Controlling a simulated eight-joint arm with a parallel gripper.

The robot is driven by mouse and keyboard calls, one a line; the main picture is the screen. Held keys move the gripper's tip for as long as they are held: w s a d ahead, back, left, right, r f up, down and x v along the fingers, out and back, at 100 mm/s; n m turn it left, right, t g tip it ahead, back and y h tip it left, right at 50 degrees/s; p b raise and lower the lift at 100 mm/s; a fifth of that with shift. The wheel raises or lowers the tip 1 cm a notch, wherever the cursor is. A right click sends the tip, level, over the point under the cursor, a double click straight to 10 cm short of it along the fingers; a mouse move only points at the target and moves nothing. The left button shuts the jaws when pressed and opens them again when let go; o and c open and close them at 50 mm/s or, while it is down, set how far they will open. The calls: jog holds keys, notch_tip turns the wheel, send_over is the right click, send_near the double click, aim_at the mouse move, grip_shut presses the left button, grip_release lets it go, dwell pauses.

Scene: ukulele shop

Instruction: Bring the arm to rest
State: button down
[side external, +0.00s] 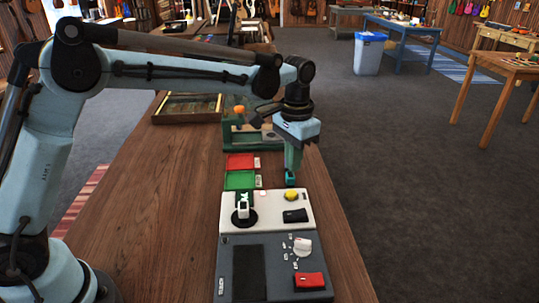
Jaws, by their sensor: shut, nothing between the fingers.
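My gripper (291,177) points down above the wooden workbench, just beyond the far edge of a white board (265,222). Its fingers are shut and hold nothing. They are close to the bench top; I cannot tell whether they touch it. My arm reaches in from the left, bent over the bench.
A red tray (240,161) and a green tray (239,180) lie left of my gripper. A dark grey panel (225,252) with a red item (309,280) is nearest. A green machine (238,138) stands behind. The bench's left part (150,210) is clear.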

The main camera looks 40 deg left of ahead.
dwell(0.5)
jog(key=s+a+r+n+t, duration=0.1)
jog(key=s+a+t, duration=0.2)
jog(key=s, duration=0.6)
jog(key=s+a+r+n+t, duration=0.2)
jog(key=s+a+t, duration=0.2)
jog(key=s+a, duration=0.3)
jog(key=s, duration=0.2)
jog(key=shift+s, duration=0.4)
